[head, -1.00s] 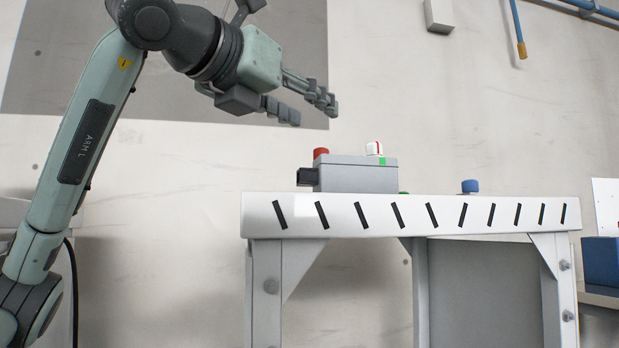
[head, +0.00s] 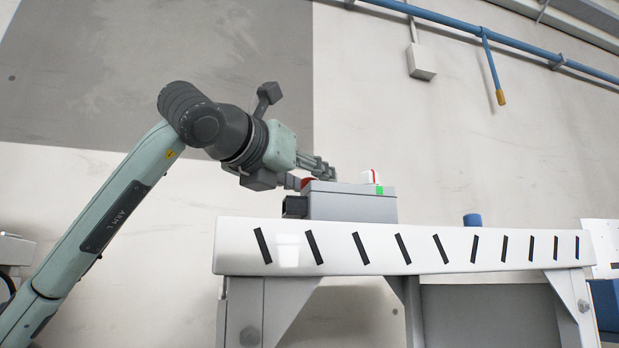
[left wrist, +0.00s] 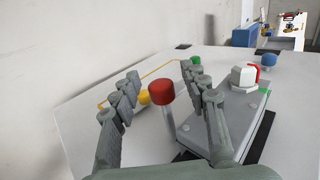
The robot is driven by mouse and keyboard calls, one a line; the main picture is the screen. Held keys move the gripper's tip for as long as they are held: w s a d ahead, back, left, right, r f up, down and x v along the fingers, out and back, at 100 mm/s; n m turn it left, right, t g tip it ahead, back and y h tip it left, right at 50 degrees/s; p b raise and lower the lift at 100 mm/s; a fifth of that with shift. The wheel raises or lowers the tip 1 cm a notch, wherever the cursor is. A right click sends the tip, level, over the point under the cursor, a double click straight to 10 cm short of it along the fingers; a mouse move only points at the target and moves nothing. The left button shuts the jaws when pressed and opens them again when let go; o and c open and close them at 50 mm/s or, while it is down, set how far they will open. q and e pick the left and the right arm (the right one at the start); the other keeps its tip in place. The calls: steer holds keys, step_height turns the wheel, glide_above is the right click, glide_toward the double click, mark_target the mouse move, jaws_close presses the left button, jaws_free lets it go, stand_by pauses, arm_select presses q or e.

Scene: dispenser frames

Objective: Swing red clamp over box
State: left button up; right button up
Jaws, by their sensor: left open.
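The red clamp shows as a red cap on a grey post; the red cap (left wrist: 161,92) stands upright beside the grey box (left wrist: 243,107). In the head view the cap (head: 309,181) is partly hidden by my fingers at the left end of the box (head: 350,203). My left gripper (head: 318,177) is open, low above the table at that end. In the left wrist view its fingers (left wrist: 163,75) lie on either side of the red cap, with gaps visible. The right gripper is not in view.
A white cap with a red stripe (head: 370,177) and a green mark sit on the box. A black block (head: 294,207) juts from its left end.

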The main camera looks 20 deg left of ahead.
arm_select(q)
steer(key=shift+w, duration=0.25)
steer(key=shift+c, duration=0.3)
jaws_close()
